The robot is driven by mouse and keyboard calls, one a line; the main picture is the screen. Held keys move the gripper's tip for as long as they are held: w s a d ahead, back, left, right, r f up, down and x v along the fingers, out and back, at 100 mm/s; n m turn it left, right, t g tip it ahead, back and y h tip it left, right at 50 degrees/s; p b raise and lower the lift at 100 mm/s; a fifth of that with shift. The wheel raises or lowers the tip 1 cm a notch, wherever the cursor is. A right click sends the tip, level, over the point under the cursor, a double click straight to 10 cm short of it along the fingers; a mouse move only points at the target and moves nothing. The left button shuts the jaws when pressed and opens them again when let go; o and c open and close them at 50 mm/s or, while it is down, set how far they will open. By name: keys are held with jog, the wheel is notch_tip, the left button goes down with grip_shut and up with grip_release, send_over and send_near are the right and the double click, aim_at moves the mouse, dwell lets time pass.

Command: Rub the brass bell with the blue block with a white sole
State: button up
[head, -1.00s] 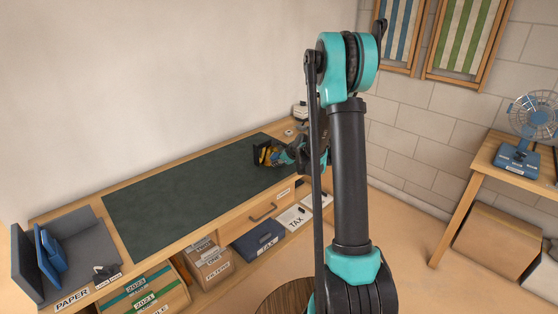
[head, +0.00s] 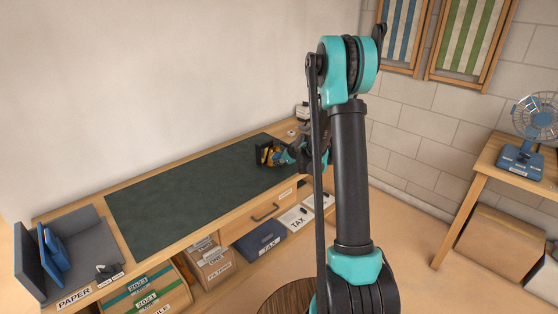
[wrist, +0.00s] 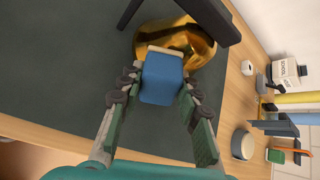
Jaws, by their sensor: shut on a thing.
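The blue block with a white sole (wrist: 162,78) is held between the fingers of my gripper (wrist: 158,95) in the wrist view. Its white sole faces the brass bell (wrist: 180,38) and appears to be against its side, though the exact contact is hard to tell. The bell is shiny gold and sits on the dark mat, with a dark bar on either side of it. In the head view, the bell (head: 270,155) shows small at the right end of the mat, and my gripper (head: 290,153) reaches it from the right, partly hidden by my arm.
The dark mat (head: 180,190) is mostly clear to the left. A grey tray with blue items (head: 55,250) stands at the table's left end. In the wrist view, a white round item (wrist: 242,143) and a labelled box (wrist: 286,72) lie beyond the mat.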

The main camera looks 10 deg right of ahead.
jog(key=shift+w+d, duration=0.85)
jog(key=shift+d, duration=0.25)
jog(key=shift+w+d, duration=0.8)
jog(key=shift+d, duration=0.25)
jog(key=shift+s+a, duration=0.1)
jog(key=shift+s+a, duration=0.55)
jog(key=shift+a, duration=0.25)
jog(key=shift+s+a, duration=0.6)
jog(key=shift+a, duration=0.2)
jog(key=shift+s+a, duration=0.55)
jog(key=shift+a, duration=0.25)
jog(key=shift+s+d+r, duration=0.35)
jog(key=shift+s+d, duration=0.2)
jog(key=shift+s, duration=0.2)
jog(key=shift+s+d+r, duration=0.3)
jog(key=shift+s+d, duration=0.3)
jog(key=shift+s, duration=0.15)
jog(key=shift+s+d+r, duration=0.35)
jog(key=shift+s+d, duration=0.2)
jog(key=shift+s, duration=0.2)
jog(key=shift+d, duration=0.1)
jog(key=shift+s+d+r, duration=0.25)
jog(key=shift+s+d, duration=0.15)
jog(key=shift+s, duration=0.2)
jog(key=shift+s+d+r, duration=0.25)
jog(key=shift+s+d, duration=0.1)
jog(key=shift+s, duration=0.2)
